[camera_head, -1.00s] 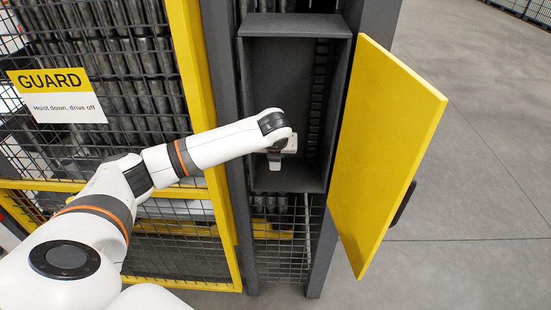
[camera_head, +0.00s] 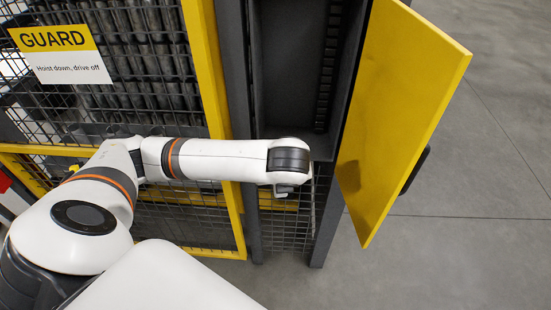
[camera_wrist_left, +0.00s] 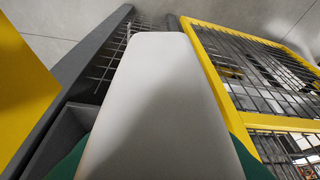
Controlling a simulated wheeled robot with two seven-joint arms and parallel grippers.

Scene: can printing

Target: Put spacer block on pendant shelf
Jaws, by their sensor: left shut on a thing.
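The dark grey cabinet (camera_head: 287,70) is in the head view, open at the front; I take it for the pendant shelf. My left gripper (camera_head: 284,192) points down at the cabinet's lower front edge, mostly hidden under my white wrist. In the left wrist view a pale grey rounded slab (camera_wrist_left: 158,95) fills the middle, with green parts (camera_wrist_left: 246,157) at its lower sides. I cannot tell which of these belongs to the gripper and which to the held spacer block. The cabinet's dark wall shows at the left of that view. My right gripper is out of view.
The yellow cabinet door (camera_head: 400,105) stands open just right of my wrist. Yellow-framed mesh fencing (camera_head: 130,110) with a GUARD sign (camera_head: 60,53) is on the left. Wire mesh (camera_head: 285,225) lies below the cabinet. Grey floor (camera_head: 480,250) is free at right.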

